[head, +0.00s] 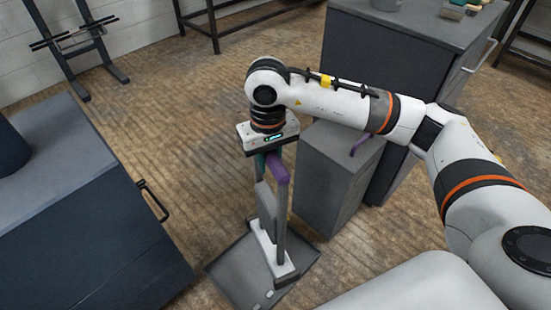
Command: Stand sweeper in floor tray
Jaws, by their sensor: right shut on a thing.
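The sweeper (267,213) has a purple grip at its top, a grey body and a long pale foot. It stands close to upright below my right gripper (272,160), which is shut on it near the purple grip. The grey floor tray (234,275) lies on the wooden floor under the sweeper. The sweeper's foot shows over the right part of the tray; I cannot tell whether it touches the tray's bottom. The gripper's body partly hides the top of the sweeper. My left gripper is not in view.
A low grey box (325,170) stands right behind the tray, with a purple thing (363,142) at its top. A dark cabinet (90,250) with a handle is at left. A taller grey cabinet (400,50) stands at back right.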

